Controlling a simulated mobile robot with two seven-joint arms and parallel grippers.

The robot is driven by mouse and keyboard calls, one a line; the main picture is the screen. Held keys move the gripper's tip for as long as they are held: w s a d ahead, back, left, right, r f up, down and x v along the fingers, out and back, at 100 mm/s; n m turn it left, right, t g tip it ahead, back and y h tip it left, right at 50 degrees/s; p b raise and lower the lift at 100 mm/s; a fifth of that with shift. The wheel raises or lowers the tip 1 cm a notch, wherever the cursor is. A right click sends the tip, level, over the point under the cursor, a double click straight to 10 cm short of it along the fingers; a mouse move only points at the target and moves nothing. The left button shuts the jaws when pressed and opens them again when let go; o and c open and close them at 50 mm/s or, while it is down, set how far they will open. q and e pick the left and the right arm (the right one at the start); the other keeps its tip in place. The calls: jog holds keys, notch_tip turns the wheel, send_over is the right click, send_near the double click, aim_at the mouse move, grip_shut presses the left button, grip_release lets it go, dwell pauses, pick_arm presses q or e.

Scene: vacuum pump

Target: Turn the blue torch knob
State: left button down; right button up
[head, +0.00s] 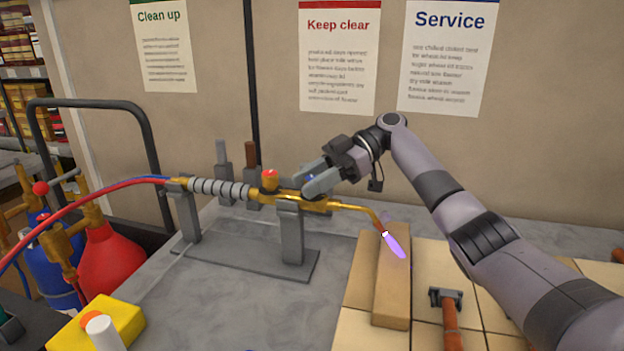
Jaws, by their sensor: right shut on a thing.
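A brass torch (330,205) lies level in a grey stand, with a ribbed grey handle and a bent tip. A violet flame (397,246) comes from the tip. A small piece of the blue knob (310,177) shows on the torch's body, mostly hidden by my right gripper (308,184). The right gripper reaches in from the right and is shut on the blue knob. A red knob (269,174) stands uncovered on the torch just left of the fingers. My left gripper is not in view.
A wooden block (392,295) lies on tiles under the flame, with a hammer (450,320) to its right. A yellow block (118,322) and a white cylinder are at front left. Red and blue hoses run left to gas cylinders (108,262).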

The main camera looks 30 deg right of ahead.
jog(key=shift+f+n+g+p, duration=0.2)
jog(key=shift+n+g+p, duration=0.1)
jog(key=shift+n+g, duration=1)
jog(key=o, duration=1)
jog(key=shift+c, duration=0.2)
jog(key=shift+r, duration=0.1)
jog(key=shift+m+t+b, duration=0.4)
jog(key=shift+m+t, duration=0.8)
jog(key=shift+m, duration=0.1)
jog(key=shift+t, duration=0.3)
jog(key=shift+m+t+h, duration=0.6)
jog(key=shift+m+t, duration=0.9)
jog(key=shift+m, duration=0.2)
jog(key=shift+m+t+h, duration=1)
jog(key=shift+m+t, duration=0.4)
jog(key=shift+t, duration=0.1)
jog(key=shift+m+t+h+p, duration=0.8)
jog(key=shift+m+t+h, duration=0.7)
jog(key=shift+m+h, duration=0.35)
